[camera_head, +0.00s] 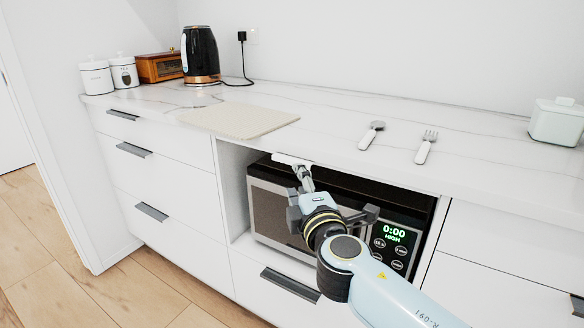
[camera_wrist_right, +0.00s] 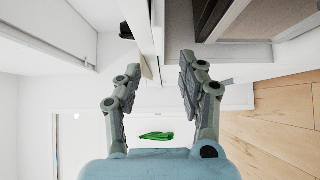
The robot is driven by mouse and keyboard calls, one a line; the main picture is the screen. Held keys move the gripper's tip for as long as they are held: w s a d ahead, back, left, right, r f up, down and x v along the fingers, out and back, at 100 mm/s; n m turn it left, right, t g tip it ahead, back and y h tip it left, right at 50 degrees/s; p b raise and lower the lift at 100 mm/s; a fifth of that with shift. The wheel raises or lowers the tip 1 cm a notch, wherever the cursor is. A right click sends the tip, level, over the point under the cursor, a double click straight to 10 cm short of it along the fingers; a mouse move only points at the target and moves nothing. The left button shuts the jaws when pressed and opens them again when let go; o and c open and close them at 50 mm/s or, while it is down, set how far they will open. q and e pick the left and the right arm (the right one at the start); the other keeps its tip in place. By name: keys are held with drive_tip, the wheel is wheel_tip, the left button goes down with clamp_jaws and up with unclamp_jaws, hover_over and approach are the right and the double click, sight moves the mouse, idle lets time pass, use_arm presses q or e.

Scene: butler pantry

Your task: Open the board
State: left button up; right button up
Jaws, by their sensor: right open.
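The board (camera_head: 238,120) is a flat beige slab lying on the white marble counter, left of centre, its front edge near the counter's front edge. In the right wrist view a small beige piece (camera_wrist_right: 147,67) shows beside the left finger; it looks like the board's edge. My right gripper (camera_head: 291,160) is at the counter's front edge, right of the board and in front of the microwave. In the wrist view its two fingers (camera_wrist_right: 158,66) are wide apart with nothing held between them. I cannot tell whether a finger touches the board. My left gripper is out of view.
The microwave (camera_head: 270,213) sits in the niche below the counter, partly behind my arm. A kettle (camera_head: 201,55), a wooden box (camera_head: 158,67) and white canisters (camera_head: 97,76) stand at back left. A spoon (camera_head: 371,135), a fork (camera_head: 426,147) and a pale container (camera_head: 557,122) lie to the right.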

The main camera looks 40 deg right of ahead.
sight(290, 166)
drive_tip(key=x, duration=0.7)
drive_tip(key=shift+a, duration=0.1)
drive_tip(key=shift+c, duration=0.2)
drive_tip(key=shift+f, duration=0.1)
clamp_jaws()
